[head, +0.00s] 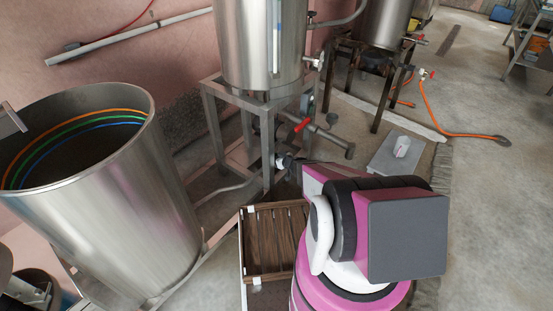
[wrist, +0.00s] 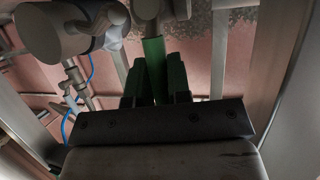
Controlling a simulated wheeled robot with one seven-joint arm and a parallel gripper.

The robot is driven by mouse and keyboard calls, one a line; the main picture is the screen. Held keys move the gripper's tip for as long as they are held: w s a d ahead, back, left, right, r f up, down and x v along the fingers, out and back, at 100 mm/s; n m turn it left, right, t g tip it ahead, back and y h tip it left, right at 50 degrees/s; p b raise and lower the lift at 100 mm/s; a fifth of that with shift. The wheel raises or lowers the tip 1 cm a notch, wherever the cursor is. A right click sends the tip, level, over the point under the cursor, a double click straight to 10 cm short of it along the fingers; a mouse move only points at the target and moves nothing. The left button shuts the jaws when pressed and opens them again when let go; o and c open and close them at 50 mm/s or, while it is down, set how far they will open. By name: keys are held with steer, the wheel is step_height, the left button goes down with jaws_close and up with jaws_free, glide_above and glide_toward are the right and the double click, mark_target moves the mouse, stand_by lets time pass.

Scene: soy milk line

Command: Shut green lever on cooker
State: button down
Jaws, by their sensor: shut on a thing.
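The green lever (wrist: 153,55) is in the wrist view, upright in the picture below a round metal pipe end. My gripper (wrist: 155,80) is shut on it, with one dark finger on each side. In the head view my gripper (head: 287,162) reaches to the low pipework at the front of the stand under the steel cooker (head: 245,45). The lever itself is hidden there.
A red-handled valve (head: 302,125) sits on the pipe just above my gripper. A big open steel vat (head: 110,225) stands at left, a slatted wooden crate (head: 275,240) in front. An orange hose (head: 440,120) lies on clear floor at right.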

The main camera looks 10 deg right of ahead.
steer(key=c, duration=1.1)
jaws_free()
steer(key=v, duration=1)
steer(key=shift+s+d+r, duration=0.1)
steer(key=shift+s+d, duration=0.15)
steer(key=shift+s, duration=0.05)
steer(key=shift+r, duration=0.1)
